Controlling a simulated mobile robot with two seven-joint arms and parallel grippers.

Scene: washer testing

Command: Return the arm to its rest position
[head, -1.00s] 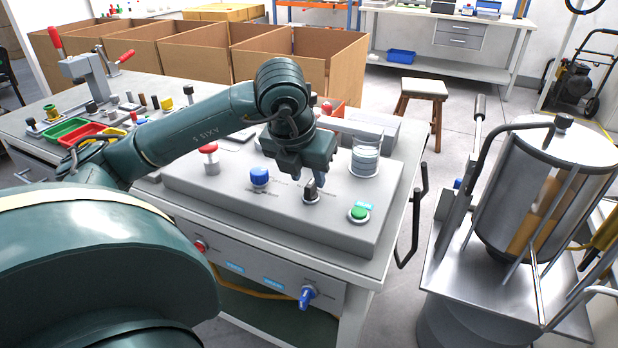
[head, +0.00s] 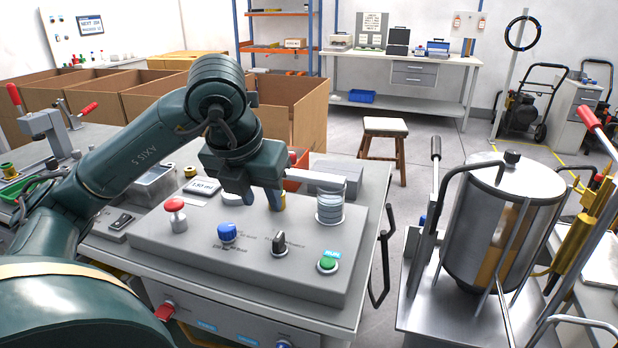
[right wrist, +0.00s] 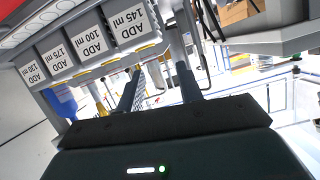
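My left arm reaches over the grey control panel (head: 208,257) in the head view. Its gripper (head: 262,197) points down above the rear part of the panel, behind the blue knob (head: 228,232) and the black knob (head: 279,243). Its two blue fingers are apart, and I see nothing held between them. My right gripper (right wrist: 158,70) shows in the right wrist view. Its fingers are spread, with nothing gripped between them. The right arm is not visible in the head view.
On the panel are a red button (head: 176,214), a green button (head: 328,262) and a ribbed clear cylinder (head: 330,207). A metal tank (head: 505,225) stands at the right. Labelled "ADD" cards (right wrist: 92,42) are near my right gripper. Floor by the stool (head: 384,128) is clear.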

